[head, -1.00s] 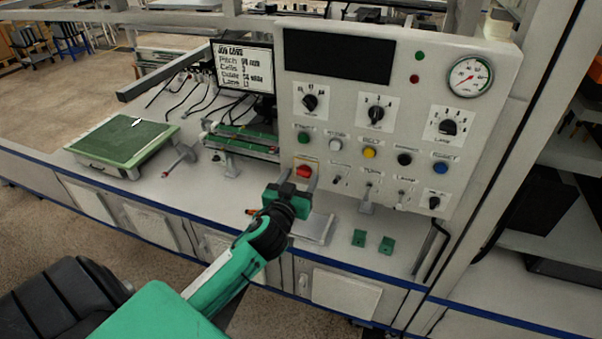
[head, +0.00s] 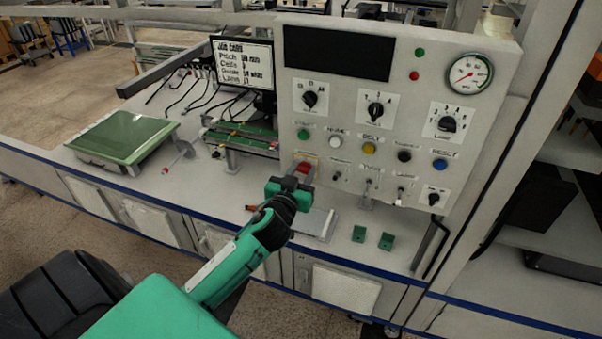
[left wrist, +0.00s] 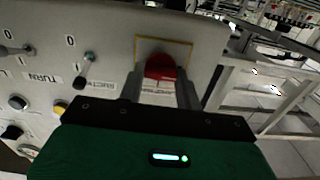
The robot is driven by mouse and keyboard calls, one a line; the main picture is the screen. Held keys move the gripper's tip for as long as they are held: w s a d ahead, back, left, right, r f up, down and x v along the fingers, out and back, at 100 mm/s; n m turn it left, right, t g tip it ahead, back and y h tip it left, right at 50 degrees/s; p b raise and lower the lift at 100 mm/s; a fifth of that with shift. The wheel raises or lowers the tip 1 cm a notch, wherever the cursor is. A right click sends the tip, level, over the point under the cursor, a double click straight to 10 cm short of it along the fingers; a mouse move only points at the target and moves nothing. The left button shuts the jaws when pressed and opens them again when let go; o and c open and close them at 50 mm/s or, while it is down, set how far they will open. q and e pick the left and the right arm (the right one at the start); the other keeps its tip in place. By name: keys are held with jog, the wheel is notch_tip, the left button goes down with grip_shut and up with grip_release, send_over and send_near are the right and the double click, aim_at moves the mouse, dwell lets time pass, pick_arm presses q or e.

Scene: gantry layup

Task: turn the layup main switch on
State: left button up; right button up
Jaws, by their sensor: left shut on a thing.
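The red main switch (head: 304,167) sits in a yellow-bordered plate at the lower left of the grey control panel (head: 470,120). It also shows in the left wrist view (left wrist: 160,67), between the two grey fingers. My left gripper (head: 303,172) reaches up to the panel from the front and is shut on the red switch. The fingers hide the sides of the switch, and any on/off marking by it is not readable. My right gripper is not in view.
Toggle switches (head: 337,173), coloured buttons (head: 369,149) and knobs (head: 376,111) crowd the panel right of the red switch. Two small green blocks (head: 359,234) lie on the bench below. A green board (head: 125,137) lies at the left.

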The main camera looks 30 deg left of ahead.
pick_arm(q)
jog(key=m+p, duration=0.1)
jog(key=m, duration=0.4)
jog(key=shift+r+p, duration=0.1)
jog(key=shift+p, duration=0.25)
jog(key=m+p, duration=0.1)
jog(key=m, duration=0.2)
jog(key=shift+d+m, duration=0.1)
jog(key=shift+m, duration=0.3)
jog(key=m+p, duration=0.1)
jog(key=m, duration=0.4)
jog(key=shift+p, duration=0.4)
jog(key=shift+d+f+m+p, duration=0.15)
jog(key=shift+m+p, duration=0.1)
jog(key=shift+m, duration=0.65)
jog(key=shift+a+f+m+p, duration=0.1)
jog(key=shift+m+p, duration=0.15)
jog(key=shift+m, duration=0.95)
jog(key=o, duration=1)
jog(key=shift+w+d, duration=0.1)
